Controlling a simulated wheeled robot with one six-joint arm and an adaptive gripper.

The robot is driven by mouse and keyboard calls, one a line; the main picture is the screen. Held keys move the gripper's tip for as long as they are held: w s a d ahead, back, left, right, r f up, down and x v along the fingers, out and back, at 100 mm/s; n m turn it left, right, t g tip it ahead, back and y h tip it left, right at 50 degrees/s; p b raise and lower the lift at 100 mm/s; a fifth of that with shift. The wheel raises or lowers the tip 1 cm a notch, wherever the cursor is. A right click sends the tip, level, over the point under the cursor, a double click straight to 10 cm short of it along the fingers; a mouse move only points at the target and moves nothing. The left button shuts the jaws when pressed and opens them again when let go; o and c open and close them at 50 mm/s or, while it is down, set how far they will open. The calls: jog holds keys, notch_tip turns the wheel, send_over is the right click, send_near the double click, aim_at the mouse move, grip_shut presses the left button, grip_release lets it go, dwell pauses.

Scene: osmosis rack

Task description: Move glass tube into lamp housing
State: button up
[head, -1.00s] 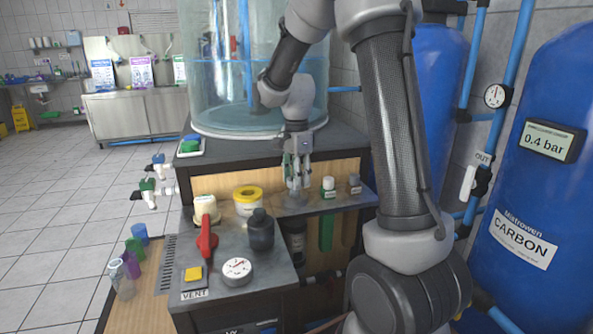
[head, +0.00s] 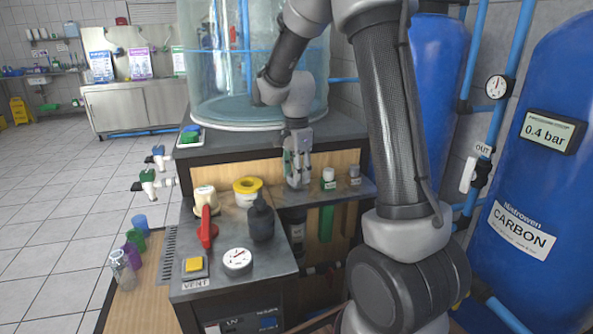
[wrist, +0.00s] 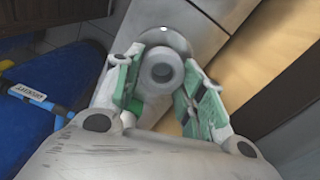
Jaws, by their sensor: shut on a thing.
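My gripper (head: 298,178) is over the narrow shelf at the front of the cabinet, pointing down. In the wrist view its green-padded fingers (wrist: 162,85) are shut on a pale grey round piece with a dark centre, seen end-on. This piece (wrist: 162,68) is likely the glass tube's end; its lower part is hidden. In the head view the fingers cover it. I cannot tell for sure which part is the lamp housing; a dark labelled cylinder (head: 297,232) stands below the shelf under my gripper.
Two capped tubes (head: 328,180) hang in the shelf just right of my gripper. A large clear tank (head: 258,70) stands behind.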

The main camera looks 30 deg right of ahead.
jog(key=shift+f, duration=0.4)
jog(key=o, duration=1.3)
jog(key=shift+f, duration=0.1)
jog(key=shift+c, duration=0.2)
notch_tip(320, 180, up, 8)
